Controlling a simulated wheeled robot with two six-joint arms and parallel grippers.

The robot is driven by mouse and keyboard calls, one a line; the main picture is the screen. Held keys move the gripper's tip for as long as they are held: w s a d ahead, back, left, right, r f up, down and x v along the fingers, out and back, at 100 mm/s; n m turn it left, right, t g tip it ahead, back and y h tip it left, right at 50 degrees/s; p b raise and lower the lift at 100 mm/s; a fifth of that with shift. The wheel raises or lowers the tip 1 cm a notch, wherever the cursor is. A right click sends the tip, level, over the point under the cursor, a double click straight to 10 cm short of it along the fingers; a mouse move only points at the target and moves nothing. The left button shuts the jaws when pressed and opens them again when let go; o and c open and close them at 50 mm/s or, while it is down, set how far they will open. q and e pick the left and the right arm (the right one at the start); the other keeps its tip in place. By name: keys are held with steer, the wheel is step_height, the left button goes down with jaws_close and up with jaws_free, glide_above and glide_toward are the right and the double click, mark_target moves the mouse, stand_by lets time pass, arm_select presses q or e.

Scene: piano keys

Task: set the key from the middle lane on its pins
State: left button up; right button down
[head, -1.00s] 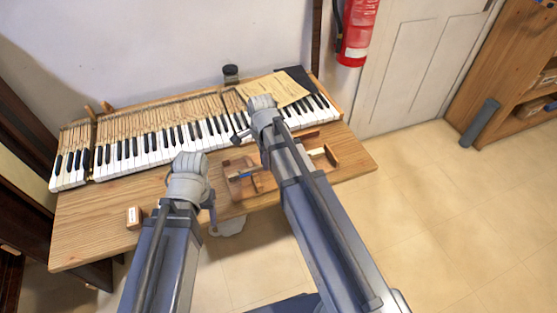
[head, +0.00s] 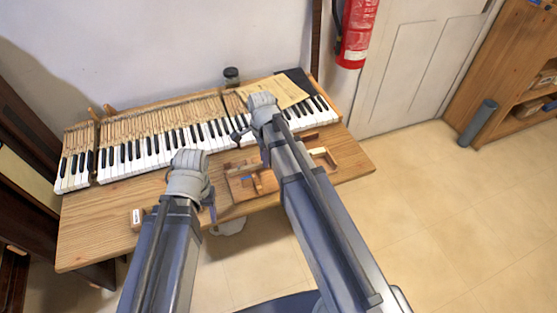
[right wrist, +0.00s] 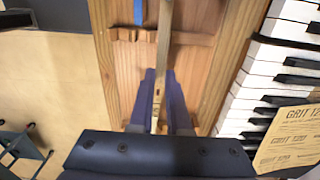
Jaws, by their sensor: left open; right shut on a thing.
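In the right wrist view my right gripper (right wrist: 158,78) is shut on a long thin wooden key (right wrist: 165,35), held above a wooden tray. The tray (head: 238,192) lies at the front edge of the table, partly hidden by my right arm. My left gripper (head: 211,205) is open and empty, left of the tray. The key pins and the lanes cannot be told apart.
Sandpaper (head: 280,93) lies over the right part of the keyboard, also in the right wrist view (right wrist: 288,135). A small jar (head: 232,76) stands behind it. A labelled block (head: 137,217) lies on the table (head: 95,235) at left. Bare wood surrounds it.

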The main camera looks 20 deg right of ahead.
arm_select(q)
steer(key=shift+r, duration=0.35)
arm_select(e)
steer(key=shift+r, duration=0.35)
step_height(320, 180, up, 5)
steer(key=p, duration=0.5)
arm_select(q)
step_height(320, 180, up, 5)
